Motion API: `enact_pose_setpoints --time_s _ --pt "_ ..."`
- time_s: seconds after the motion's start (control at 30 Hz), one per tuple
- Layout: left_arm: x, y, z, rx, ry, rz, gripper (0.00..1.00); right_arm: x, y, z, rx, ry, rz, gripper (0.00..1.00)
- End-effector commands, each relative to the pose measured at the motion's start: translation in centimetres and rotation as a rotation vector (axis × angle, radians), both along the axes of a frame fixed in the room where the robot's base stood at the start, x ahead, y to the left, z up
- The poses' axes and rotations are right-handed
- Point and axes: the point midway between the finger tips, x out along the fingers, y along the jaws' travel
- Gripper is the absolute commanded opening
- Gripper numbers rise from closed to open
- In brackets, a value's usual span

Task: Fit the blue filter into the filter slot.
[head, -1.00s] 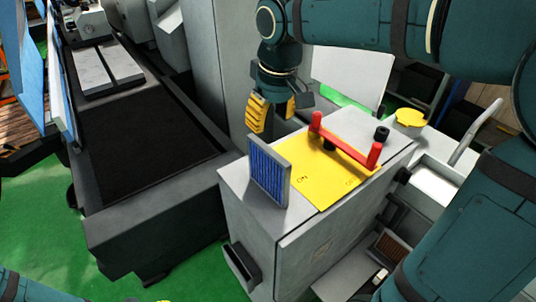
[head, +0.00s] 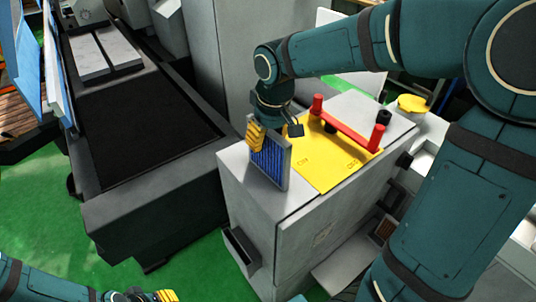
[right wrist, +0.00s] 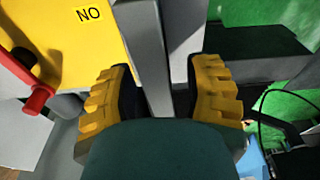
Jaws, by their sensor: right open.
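The blue filter (head: 272,163), a grey-framed panel with blue pleats, stands upright on the grey cabinet top. My right gripper (head: 270,133) is at its upper part, with one yellow finger in front of the blue face. In the right wrist view the filter's grey edge (right wrist: 148,60) lies between the two open fingers (right wrist: 163,68), with a gap on the right; I cannot tell whether the left finger touches. An open pocket low on the cabinet's side (head: 241,250) looks like the filter slot; its inside is dark. My left gripper (head: 152,295) is partly cut off at the bottom edge.
The grey cabinet (head: 330,215) has a yellow panel (head: 318,172) with a red handle (head: 347,136) beside the filter. A machine with a dark bed (head: 140,130) stands at left. Green floor (head: 175,260) is free between them. A yellow lid (head: 413,103) is at right.

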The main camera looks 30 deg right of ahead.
Motion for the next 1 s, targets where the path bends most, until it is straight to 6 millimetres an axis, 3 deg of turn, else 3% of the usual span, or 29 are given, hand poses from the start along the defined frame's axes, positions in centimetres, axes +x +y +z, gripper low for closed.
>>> enact_pose_setpoints --time_s 0.1,0.4,0.53,0.57,1.0 --pt "-0.09 -0.02 -0.28 0.0 0.002 -0.002 0.34 0.16 0.03 -1.25 0.0 0.002 0.001 0.5" --pt "-0.1 -0.02 -0.26 0.0 0.002 -0.002 0.34 0.22 0.04 -1.42 0.0 0.0 0.001 0.5" --pt "-0.09 -0.01 -0.26 0.0 0.002 -0.002 0.34 0.22 0.05 -1.41 0.0 0.0 0.001 0.04" --pt "-0.09 -0.01 -0.26 0.0 0.002 -0.002 0.34 0.22 0.05 -1.41 0.0 0.0 0.001 0.0" --pt "-0.07 -0.02 -0.24 0.0 0.002 -0.001 0.34 0.22 0.06 -1.36 0.0 0.0 0.001 0.0"
